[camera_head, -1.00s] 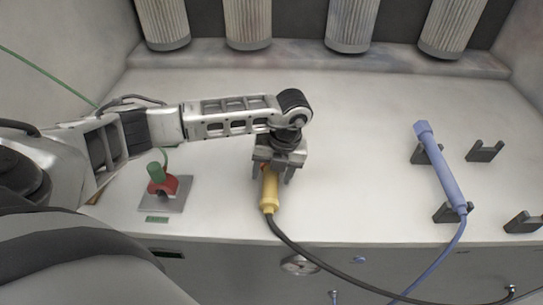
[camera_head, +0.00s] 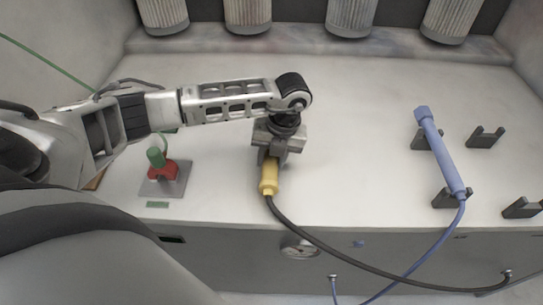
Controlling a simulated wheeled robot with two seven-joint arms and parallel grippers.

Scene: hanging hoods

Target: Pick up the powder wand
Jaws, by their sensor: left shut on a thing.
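A yellow wand (camera_head: 269,179) with a dark cable is at the middle of the white bench, towards its front edge. My left gripper (camera_head: 272,157) points down and is shut on the wand's upper part, which the gripper and wrist mostly hide. I cannot tell whether the wand is clear of the bench. A blue wand (camera_head: 442,155) with a blue hose lies across two dark cradles at the right. Which wand carries powder is not marked. My right gripper is not in view.
Empty dark cradles (camera_head: 486,137) stand at the right. A red and green fitting on a grey plate (camera_head: 175,191) stands left of the yellow wand. Ribbed filter cylinders (camera_head: 247,14) hang at the back. The dark cable (camera_head: 370,274) droops over the bench's front. The middle back is clear.

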